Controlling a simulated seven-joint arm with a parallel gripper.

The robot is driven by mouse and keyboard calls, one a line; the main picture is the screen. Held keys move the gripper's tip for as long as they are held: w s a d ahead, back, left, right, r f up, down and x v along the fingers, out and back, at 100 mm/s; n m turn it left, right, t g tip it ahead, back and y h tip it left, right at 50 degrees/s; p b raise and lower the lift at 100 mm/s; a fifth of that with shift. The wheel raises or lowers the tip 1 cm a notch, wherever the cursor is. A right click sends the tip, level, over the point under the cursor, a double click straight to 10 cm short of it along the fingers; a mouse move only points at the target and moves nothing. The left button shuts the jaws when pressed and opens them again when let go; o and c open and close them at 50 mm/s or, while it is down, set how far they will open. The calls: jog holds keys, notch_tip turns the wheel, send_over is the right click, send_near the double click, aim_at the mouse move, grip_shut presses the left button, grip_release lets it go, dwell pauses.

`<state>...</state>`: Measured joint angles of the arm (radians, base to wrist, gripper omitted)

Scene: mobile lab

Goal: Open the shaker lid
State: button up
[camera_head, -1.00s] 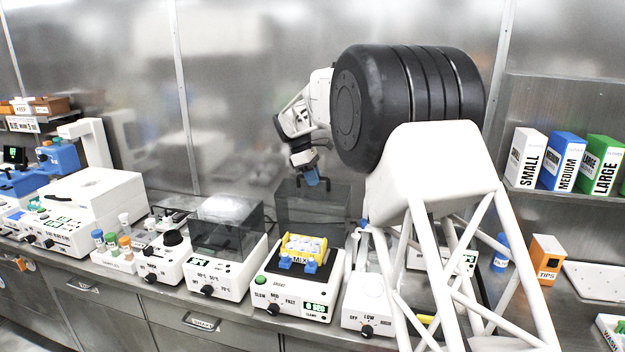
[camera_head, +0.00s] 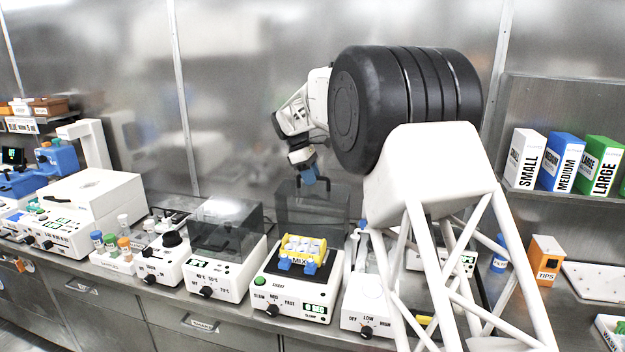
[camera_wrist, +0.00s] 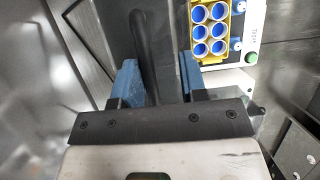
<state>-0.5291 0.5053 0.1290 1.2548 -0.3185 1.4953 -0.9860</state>
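The shaker (camera_head: 292,298) is the white unit marked MIX, with a green button and a display. Its dark see-through lid (camera_head: 312,205) stands raised, upright at the back of the unit. My gripper (camera_head: 312,180) is at the lid's top edge, by its dark handle. In the wrist view my gripper (camera_wrist: 160,85) has its two blue fingers apart. The dark bar-like handle (camera_wrist: 143,45) runs into the gap between them, nearer the left finger. Contact with it cannot be made out. A yellow rack (camera_head: 303,247) with several blue-rimmed wells sits uncovered on the shaker.
A unit with a closed dark cover (camera_head: 228,225) stands left of the shaker. A white unit with a knob (camera_head: 367,312) stands close on its right. The metal back wall is close behind the lid. My own arm hides part of the bench on the right.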

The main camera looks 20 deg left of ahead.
jog(key=v, duration=0.6)
jog(key=shift+r, duration=0.35)
jog(key=shift+a, duration=0.1)
jog(key=shift+w, duration=0.1)
jog(key=c, duration=0.7)
jog(key=shift+w+m, duration=0.1)
jog(key=shift+m, duration=0.4)
grip_shut()
jog(key=w+d+r+n+g+y, duration=0.1)
jog(key=w+d+n, duration=0.4)
jog(key=n, duration=1.2)
jog(key=w+d+r+n+g+y, duration=0.2)
jog(key=w+n, duration=0.6)
jog(key=n, duration=1)
jog(key=d+r+y, duration=0.1)
jog(key=d+y, duration=0.1)
jog(key=d, duration=0.1)
